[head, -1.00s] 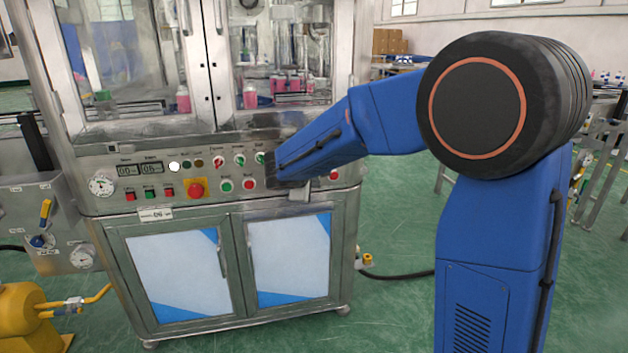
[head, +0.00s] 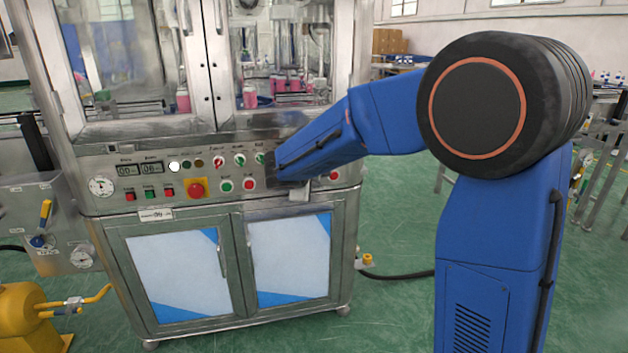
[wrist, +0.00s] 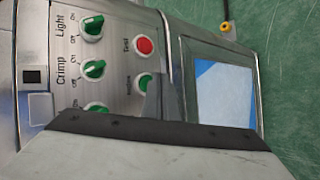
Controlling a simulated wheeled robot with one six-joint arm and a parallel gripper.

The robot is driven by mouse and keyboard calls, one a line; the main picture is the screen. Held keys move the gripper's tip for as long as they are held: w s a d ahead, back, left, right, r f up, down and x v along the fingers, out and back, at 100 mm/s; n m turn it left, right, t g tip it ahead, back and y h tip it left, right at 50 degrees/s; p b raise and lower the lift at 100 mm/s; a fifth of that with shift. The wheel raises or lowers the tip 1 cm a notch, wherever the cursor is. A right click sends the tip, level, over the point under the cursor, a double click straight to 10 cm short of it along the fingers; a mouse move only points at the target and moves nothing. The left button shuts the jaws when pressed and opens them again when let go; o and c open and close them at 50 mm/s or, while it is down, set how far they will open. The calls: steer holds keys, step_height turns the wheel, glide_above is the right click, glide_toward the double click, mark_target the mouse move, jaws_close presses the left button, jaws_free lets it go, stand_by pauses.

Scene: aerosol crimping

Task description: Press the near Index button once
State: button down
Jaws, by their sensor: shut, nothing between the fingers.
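In the wrist view, a green round button (wrist: 146,82) sits on the steel control panel (wrist: 115,60), with a small label beside it that I cannot read clearly. My gripper (wrist: 160,88) is shut and empty. Its fingertips overlap the lower right of the green button in this view; whether they touch it I cannot tell. In the head view, my gripper (head: 287,190) is at the panel front, and my arm hides the green button. I cannot tell for certain whether it is the near Index button.
A red button (wrist: 145,46) labelled Test is beside the green one. Green selector knobs (wrist: 95,70) run along the panel. Other buttons, including a large red one (head: 196,189) on a yellow plate, lie left of my gripper. Cabinet doors (head: 290,260) are below.

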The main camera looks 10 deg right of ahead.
steer(key=shift+w, duration=0.15)
steer(key=shift+w, duration=0.25)
steer(key=shift+w, duration=0.4)
stand_by(0.9)
steer(key=shift+s, duration=0.9)
steer(key=s, duration=0.5)
stand_by(0.5)
steer(key=shift+w, duration=0.1)
stand_by(0.5)
